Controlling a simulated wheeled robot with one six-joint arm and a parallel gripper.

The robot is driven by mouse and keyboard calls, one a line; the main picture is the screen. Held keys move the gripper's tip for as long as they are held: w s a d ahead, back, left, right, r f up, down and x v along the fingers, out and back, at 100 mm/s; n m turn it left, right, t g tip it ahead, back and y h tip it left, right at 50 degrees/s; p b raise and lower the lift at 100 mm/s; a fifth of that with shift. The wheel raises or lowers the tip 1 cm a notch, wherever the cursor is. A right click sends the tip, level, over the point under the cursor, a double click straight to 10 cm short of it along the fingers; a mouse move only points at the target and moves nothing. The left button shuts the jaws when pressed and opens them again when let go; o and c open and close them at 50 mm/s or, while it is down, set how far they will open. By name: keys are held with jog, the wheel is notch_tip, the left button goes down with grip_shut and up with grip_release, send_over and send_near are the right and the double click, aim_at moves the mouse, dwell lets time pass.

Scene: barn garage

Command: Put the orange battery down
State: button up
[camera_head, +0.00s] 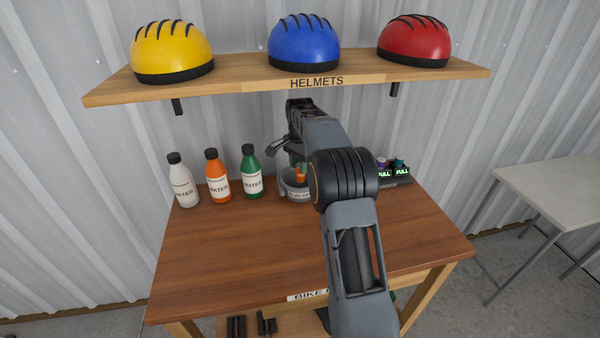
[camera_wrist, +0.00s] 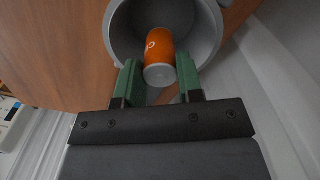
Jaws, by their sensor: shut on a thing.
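The orange battery (camera_wrist: 160,52) is a cylinder with a pale grey end, seen between the two green fingers of my gripper (camera_wrist: 159,82). My gripper is shut on it. In the wrist view the battery overlaps the opening of a round grey container (camera_wrist: 204,28). In the head view the battery (camera_head: 300,175) shows as a small orange patch at the mouth of the grey container (camera_head: 294,193), which carries a partly hidden label. I cannot tell whether the battery touches the container's inside. My arm hides part of the gripper and container there.
White (camera_head: 183,185), orange (camera_head: 217,178) and green (camera_head: 251,172) bottles stand left of the container on the wooden table (camera_head: 225,250). A dark charger (camera_head: 397,181) with "FULL" displays stands right, partly behind my arm. A shelf (camera_head: 240,75) with three helmets hangs above. The table's front is clear.

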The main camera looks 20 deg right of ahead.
jog(key=shift+w+f, duration=0.15)
jog(key=shift+f, duration=1.6)
jog(key=shift+f, duration=0.15)
jog(key=shift+f, duration=0.4)
jog(key=shift+f, duration=0.1)
jog(key=o, duration=1)
